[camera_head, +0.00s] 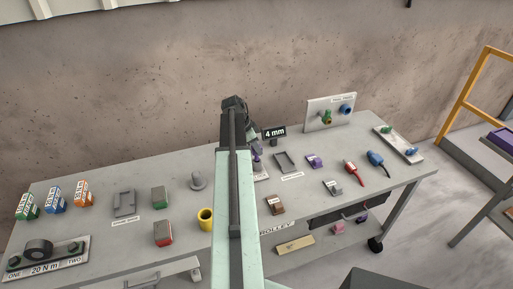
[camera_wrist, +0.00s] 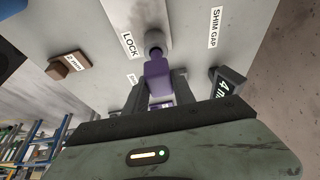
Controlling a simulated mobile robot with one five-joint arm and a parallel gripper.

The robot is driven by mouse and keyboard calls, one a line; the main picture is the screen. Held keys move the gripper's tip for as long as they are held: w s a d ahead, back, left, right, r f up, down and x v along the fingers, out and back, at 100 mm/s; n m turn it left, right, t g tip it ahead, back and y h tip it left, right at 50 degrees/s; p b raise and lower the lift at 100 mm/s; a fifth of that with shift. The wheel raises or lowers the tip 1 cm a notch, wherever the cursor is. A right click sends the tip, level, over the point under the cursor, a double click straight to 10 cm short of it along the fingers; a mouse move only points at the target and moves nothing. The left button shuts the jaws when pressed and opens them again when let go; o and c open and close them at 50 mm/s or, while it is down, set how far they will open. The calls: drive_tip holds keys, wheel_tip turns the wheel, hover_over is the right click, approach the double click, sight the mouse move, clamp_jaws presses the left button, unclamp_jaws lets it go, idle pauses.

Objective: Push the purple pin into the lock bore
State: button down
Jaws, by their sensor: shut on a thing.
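My gripper (camera_wrist: 158,88) is shut on the purple pin (camera_wrist: 157,70), which sits between the two dark fingers in the wrist view. The pin's far end meets the grey round lock bore (camera_wrist: 154,40) next to the LOCK label. I cannot tell how deep the pin's end is in the bore. In the head view my arm hides most of the gripper, and only a bit of the purple pin (camera_head: 257,158) shows beside the arm, above the pale lock plate (camera_head: 262,176).
A 4 mm sign (camera_head: 274,132) stands close behind the gripper, also in the wrist view (camera_wrist: 225,85). A yellow cup (camera_head: 205,218) stands left of my arm.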

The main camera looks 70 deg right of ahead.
sight(257, 160)
drive_tip(key=shift+f+b, duration=2.15)
drive_tip(key=shift+f, duration=0.1)
drive_tip(key=c, duration=1)
unclamp_jaws()
drive_tip(key=shift+o, duration=0.2)
drive_tip(key=p+v, duration=0.7)
drive_tip(key=shift+r, duration=0.35)
drive_tip(key=shift+w+a, duration=0.1)
